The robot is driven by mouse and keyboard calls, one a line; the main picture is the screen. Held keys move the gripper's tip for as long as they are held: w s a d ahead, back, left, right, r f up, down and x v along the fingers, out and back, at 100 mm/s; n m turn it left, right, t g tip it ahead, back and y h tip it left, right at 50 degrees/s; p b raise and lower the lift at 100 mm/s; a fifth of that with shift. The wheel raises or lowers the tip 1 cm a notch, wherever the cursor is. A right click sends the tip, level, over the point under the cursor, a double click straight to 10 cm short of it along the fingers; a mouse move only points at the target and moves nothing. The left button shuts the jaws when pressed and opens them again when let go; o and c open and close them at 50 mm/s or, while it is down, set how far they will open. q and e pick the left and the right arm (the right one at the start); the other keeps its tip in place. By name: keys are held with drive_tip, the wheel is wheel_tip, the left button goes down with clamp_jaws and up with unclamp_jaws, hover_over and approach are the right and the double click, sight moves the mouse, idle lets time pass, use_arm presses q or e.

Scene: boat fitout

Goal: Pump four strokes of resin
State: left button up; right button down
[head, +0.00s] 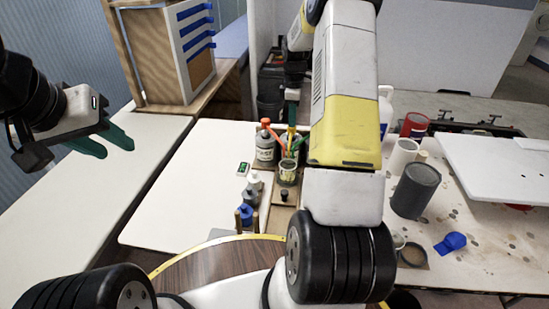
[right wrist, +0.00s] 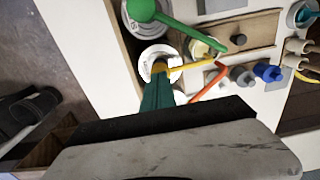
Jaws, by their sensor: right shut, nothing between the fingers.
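Pump bottles stand on a wooden tray around a small cup (head: 287,172). One white bottle (head: 265,150) has an orange pump head; its orange spout shows in the right wrist view (right wrist: 211,84). A yellow pump (head: 291,141) is behind the cup, and its spout (right wrist: 195,64) reaches toward the cup (right wrist: 203,48). A green pump head (right wrist: 140,10) is beside it. I cannot read which bottle holds resin. My right gripper (right wrist: 158,82) is shut and empty, fingertips at the yellow pump head; contact is unclear. My left gripper (head: 115,143) is open and empty, over the left bench.
Small bottles with grey and blue caps (head: 247,212) stand at the tray's front. A small green-screened device (head: 243,169) lies left. A dark grey can (head: 416,190), a red can (head: 414,126) and a blue item (head: 451,243) are on the right bench. The white board at left is mostly clear.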

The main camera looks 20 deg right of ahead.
drive_tip(key=shift+r, duration=1.65)
drive_tip(key=shift+f, duration=0.1)
drive_tip(key=shift+f, duration=2)
drive_tip(key=shift+r, duration=2.1)
drive_tip(key=shift+r, duration=1.5)
